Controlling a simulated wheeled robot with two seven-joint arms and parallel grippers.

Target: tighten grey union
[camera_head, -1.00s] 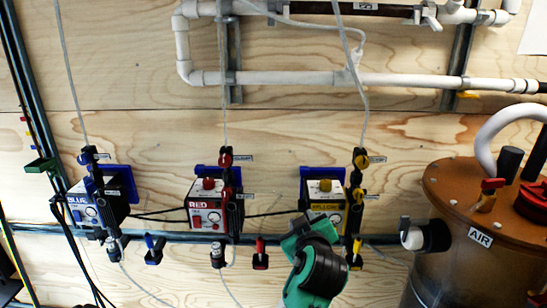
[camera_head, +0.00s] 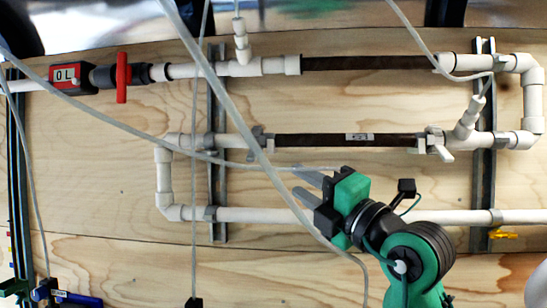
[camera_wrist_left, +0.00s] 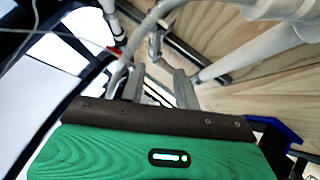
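Pipes with several grey fittings run across the wooden wall in the head view. I cannot tell which is the grey union. My left gripper (camera_head: 297,182) is in front of the wall, between the filter tube and the lower white pipe in the picture. Its two grey fingers point left, apart and apparently empty. They also show in the left wrist view (camera_wrist_left: 158,74).
A clear hose (camera_head: 240,130) hangs across the pipes and passes close to my left gripper. The lower white pipe (camera_head: 260,215) runs behind the gripper. A red-handled valve (camera_head: 122,77) and a red meter (camera_head: 70,78) sit at upper left. Vertical metal struts (camera_head: 217,180) back the pipes.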

